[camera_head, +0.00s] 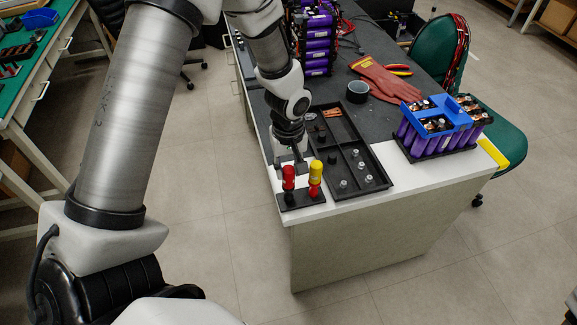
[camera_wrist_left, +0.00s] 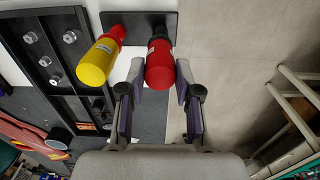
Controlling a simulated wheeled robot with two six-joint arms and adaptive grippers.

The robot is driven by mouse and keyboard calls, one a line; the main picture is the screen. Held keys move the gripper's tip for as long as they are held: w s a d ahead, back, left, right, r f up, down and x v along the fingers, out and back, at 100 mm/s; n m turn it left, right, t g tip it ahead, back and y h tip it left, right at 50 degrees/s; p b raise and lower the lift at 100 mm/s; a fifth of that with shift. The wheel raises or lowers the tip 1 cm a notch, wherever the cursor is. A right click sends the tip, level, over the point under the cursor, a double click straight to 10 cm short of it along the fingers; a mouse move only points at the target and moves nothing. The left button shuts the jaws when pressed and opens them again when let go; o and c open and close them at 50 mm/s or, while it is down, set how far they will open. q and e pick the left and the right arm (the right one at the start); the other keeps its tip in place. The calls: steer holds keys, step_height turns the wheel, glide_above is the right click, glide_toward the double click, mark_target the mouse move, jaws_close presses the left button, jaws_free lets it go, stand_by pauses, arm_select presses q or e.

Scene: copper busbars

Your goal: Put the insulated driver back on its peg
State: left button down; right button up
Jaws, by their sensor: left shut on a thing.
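A driver with a red handle (camera_head: 289,178) stands upright at the left end of a small black stand (camera_head: 314,200), near the white table's front corner. A driver with a yellow handle (camera_head: 316,172) stands to its right on the same stand. My left gripper (camera_head: 291,167) is shut on the red driver. In the left wrist view the red handle (camera_wrist_left: 159,66) lies between the two fingers, with the yellow handle (camera_wrist_left: 97,63) to the left. The lower end of the red driver meets the stand; I cannot tell how far it is seated. My right gripper is in neither view.
A black compartment tray (camera_head: 377,182) with several small metal parts lies right of the stand. A purple battery module with a blue top (camera_head: 440,122), red gloves (camera_head: 385,80) and a dark cup (camera_head: 357,92) are farther back. The table edge is close to the stand.

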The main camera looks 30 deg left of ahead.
arm_select(q)
steer(key=shift+f, duration=0.25)
steer(key=c, duration=0.7)
jaws_free()
step_height(320, 180, up, 6)
steer(key=p, duration=0.5)
steer(key=shift+r, duration=0.15)
